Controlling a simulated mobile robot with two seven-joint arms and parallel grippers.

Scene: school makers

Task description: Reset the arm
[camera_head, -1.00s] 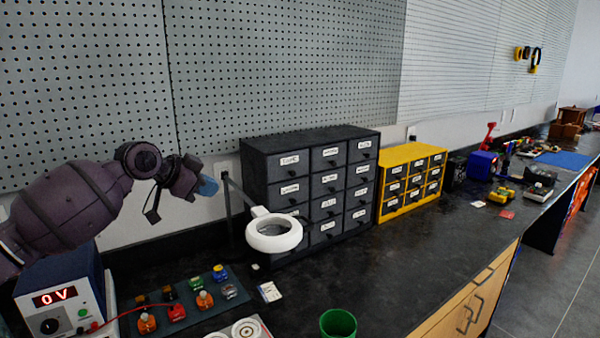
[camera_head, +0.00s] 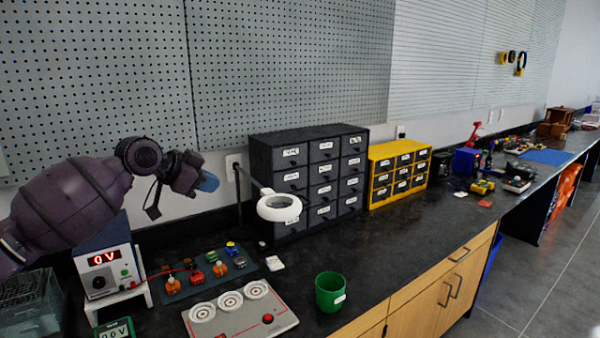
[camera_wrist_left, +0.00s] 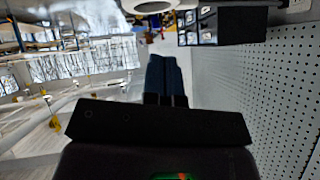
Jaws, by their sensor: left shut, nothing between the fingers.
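My left arm comes in from the left in the head view, raised above the bench. Its gripper (camera_head: 208,182) has blue fingertips and is held in the air in front of the pegboard wall, left of the black drawer cabinet. The left wrist view shows the two blue fingers (camera_wrist_left: 164,75) side by side, shut with nothing between them. My right gripper is not in view.
Below the arm are a power supply (camera_head: 103,270) reading 0 V and a component board (camera_head: 205,272). A white ring lamp (camera_head: 279,208) stands before the black drawer cabinet (camera_head: 310,180). A yellow drawer cabinet (camera_head: 399,172) and green cup (camera_head: 330,291) stand farther right.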

